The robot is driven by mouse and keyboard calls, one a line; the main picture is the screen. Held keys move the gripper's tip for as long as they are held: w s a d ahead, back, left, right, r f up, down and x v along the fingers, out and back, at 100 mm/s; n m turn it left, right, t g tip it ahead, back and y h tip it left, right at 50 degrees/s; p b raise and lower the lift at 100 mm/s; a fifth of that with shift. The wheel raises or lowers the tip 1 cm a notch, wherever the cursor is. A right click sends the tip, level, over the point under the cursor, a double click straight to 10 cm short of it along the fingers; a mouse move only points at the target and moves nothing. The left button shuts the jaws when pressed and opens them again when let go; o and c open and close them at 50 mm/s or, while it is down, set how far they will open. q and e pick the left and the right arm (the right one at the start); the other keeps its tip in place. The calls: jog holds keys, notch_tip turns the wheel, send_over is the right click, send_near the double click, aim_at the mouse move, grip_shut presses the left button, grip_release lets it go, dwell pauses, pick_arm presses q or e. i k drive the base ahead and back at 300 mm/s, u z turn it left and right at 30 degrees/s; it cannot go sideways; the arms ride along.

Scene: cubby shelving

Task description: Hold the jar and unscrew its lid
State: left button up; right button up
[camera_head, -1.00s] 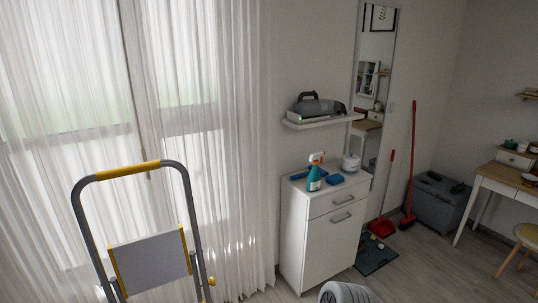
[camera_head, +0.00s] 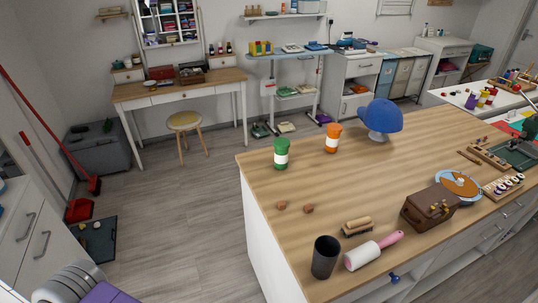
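Two lidded containers that look like jars stand upright on the wooden top of the large table (camera_head: 270,200). One is a green jar (camera_head: 281,153) with a pale label band, near the table's left edge. The other is an orange jar (camera_head: 333,138) with a pale label band, further back and to the right. Both appear closed. I cannot tell which one the task means. Neither of my grippers shows in the head view, and nothing is touching the jars.
A blue rounded object (camera_head: 382,117) stands right of the jars. A dark cup (camera_head: 325,257), a pink-handled roller (camera_head: 373,250), a brush (camera_head: 356,226) and a brown case (camera_head: 430,207) lie nearer. A stool (camera_head: 184,123) stands by the desk. Floor left of the table is mostly clear.

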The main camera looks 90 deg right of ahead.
aim_at(281, 157)
jog(key=z, duration=1.7)
jog(key=i, duration=1.5)
jog(key=z, duration=1.3)
